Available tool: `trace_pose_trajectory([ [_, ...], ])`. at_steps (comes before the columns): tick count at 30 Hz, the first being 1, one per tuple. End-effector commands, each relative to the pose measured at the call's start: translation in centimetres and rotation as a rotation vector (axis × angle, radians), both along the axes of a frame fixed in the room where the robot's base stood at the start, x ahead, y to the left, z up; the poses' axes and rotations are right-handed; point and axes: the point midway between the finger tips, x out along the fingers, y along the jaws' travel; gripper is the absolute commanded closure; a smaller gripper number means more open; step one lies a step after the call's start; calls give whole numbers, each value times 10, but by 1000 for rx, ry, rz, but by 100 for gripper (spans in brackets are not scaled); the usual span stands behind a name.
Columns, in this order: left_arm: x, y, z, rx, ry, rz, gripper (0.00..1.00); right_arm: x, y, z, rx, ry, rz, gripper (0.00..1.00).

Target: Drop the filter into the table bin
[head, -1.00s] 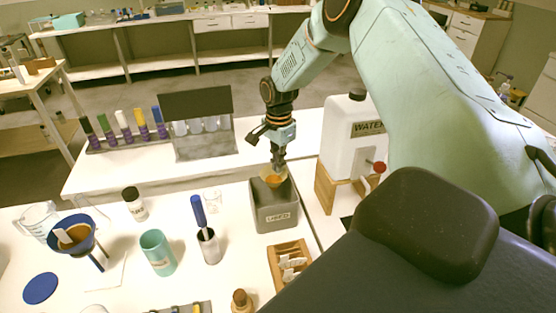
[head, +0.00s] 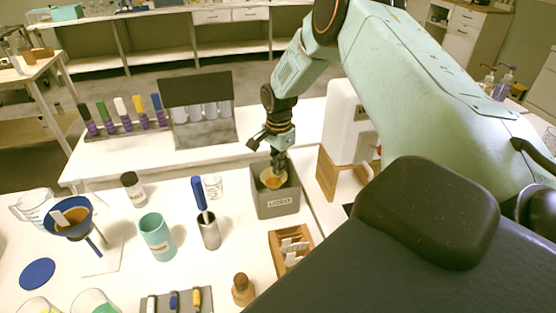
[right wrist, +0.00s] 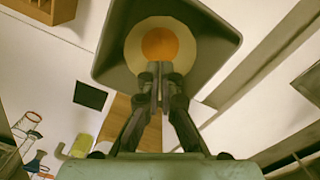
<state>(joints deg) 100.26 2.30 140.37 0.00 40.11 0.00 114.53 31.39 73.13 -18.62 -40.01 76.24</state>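The filter (head: 272,180) is a pale paper cone with an orange-brown middle. My right gripper (head: 278,163) points down over the grey table bin (head: 275,205), which has a "USED" label. The filter is within the bin's opening in the head view. In the right wrist view, my right gripper's fingers (right wrist: 158,80) are close together at the rim of the filter (right wrist: 160,43), with the bin's dark walls (right wrist: 108,50) around it. The fingers look shut on that rim. My left gripper is not in view.
A wooden box (head: 285,250) stands just in front of the bin. A white water container (head: 342,125) on a wooden stand is to its right. A metal cup with a blue-handled tool (head: 209,232), a teal cup (head: 157,240) and a blue funnel (head: 70,218) stand left.

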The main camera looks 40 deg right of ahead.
Motion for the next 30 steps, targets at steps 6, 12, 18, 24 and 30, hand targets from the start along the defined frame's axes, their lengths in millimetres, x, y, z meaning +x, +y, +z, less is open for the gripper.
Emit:
trace_pose_trajectory([
  [6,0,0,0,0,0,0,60,0,0,0,0,-1,0,100],
  [12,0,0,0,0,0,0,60,0,0,0,0,-1,0,86],
  [18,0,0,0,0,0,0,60,0,0,0,0,-1,0,69],
  [24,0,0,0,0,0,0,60,0,0,0,0,-1,0,68],
  [30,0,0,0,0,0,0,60,1,0,8,1,-4,0,68],
])
